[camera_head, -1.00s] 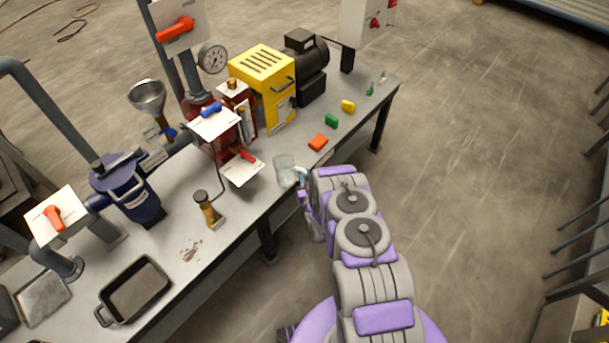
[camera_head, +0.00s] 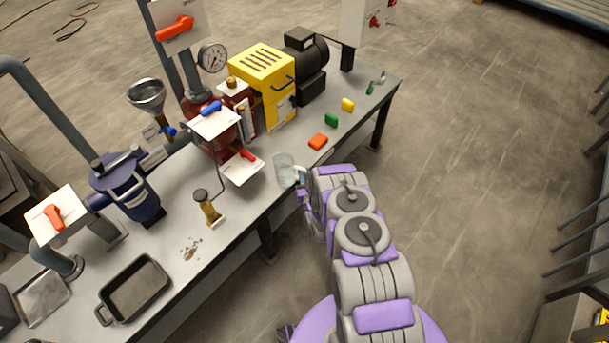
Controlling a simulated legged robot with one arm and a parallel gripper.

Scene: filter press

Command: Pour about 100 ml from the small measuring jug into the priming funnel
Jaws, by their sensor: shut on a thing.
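The small measuring jug (camera_head: 284,169) is clear and stands at the front edge of the bench, right of the middle. My gripper (camera_head: 300,178) is at the jug's right side, shut on its pale handle. My arm partly hides the fingers. The jug looks upright; I cannot tell whether its base touches the bench top, and its liquid level is too small to read. The priming funnel (camera_head: 147,95) is a grey metal cone at the back left of the bench, above a pipe with a blue valve handle. It is well apart from the jug.
Between jug and funnel stand the red pump (camera_head: 216,140), white plates with a red lever (camera_head: 246,155) and a blue lever (camera_head: 210,108), and a brass-coloured device (camera_head: 208,207). A black tray (camera_head: 134,290) lies front left. Coloured blocks (camera_head: 318,141) lie to the right.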

